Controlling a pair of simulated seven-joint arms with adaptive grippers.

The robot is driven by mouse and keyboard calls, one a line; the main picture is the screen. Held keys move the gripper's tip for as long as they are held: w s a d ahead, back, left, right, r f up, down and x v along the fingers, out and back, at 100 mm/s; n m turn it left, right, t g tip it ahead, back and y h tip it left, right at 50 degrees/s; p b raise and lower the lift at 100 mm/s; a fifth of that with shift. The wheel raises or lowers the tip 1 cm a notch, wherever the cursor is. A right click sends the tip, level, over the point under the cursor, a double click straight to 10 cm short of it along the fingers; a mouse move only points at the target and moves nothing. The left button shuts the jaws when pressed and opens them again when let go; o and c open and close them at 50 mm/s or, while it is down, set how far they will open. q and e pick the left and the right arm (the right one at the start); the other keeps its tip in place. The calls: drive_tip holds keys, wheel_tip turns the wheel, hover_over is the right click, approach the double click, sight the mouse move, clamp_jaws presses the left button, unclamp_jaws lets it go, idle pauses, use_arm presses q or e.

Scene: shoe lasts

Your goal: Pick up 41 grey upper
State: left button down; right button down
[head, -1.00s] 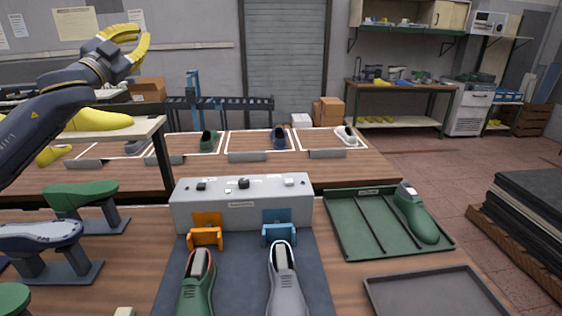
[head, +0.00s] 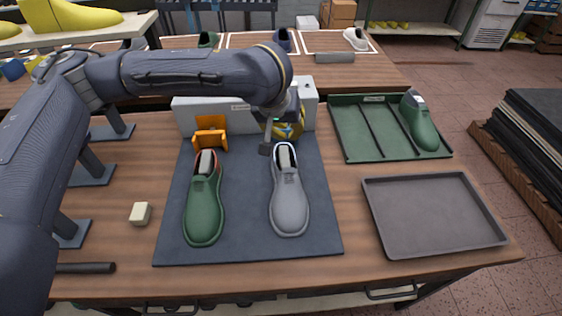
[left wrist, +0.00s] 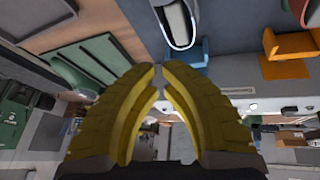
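The grey upper (head: 288,200) lies on the dark mat, toe toward me, with a pale last showing in its opening; no size number is readable. Its heel end also shows at the top of the left wrist view (left wrist: 178,20). My left gripper (left wrist: 159,68) has yellow curved fingers with tips nearly meeting and nothing between them. In the head view it is just behind the grey upper's heel, mostly hidden by my arm, with a bit of yellow showing. It looks apart from the upper. My right gripper is out of view.
A green upper (head: 204,205) lies left of the grey one. An orange holder (head: 211,135) and a blue holder (left wrist: 196,56) stand behind them. At right are a green tray (head: 346,148) holding a green shoe and an empty grey tray (head: 435,212). A pale block (head: 140,213) lies left.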

use_arm(q)
drive_tip(key=g+y, duration=0.1)
drive_tip(key=y, duration=0.1)
approach(283, 169)
drive_tip(key=v, duration=0.3)
drive_tip(key=f, duration=0.1)
drive_tip(key=shift+n, duration=0.4)
drive_tip(key=shift+s+x, duration=0.2)
drive_tip(key=shift+x, duration=2.15)
drive_tip(key=shift+s+x, duration=0.15)
drive_tip(key=shift+x, duration=2.15)
drive_tip(key=shift+d+f, duration=0.1)
drive_tip(key=shift+f, duration=0.05)
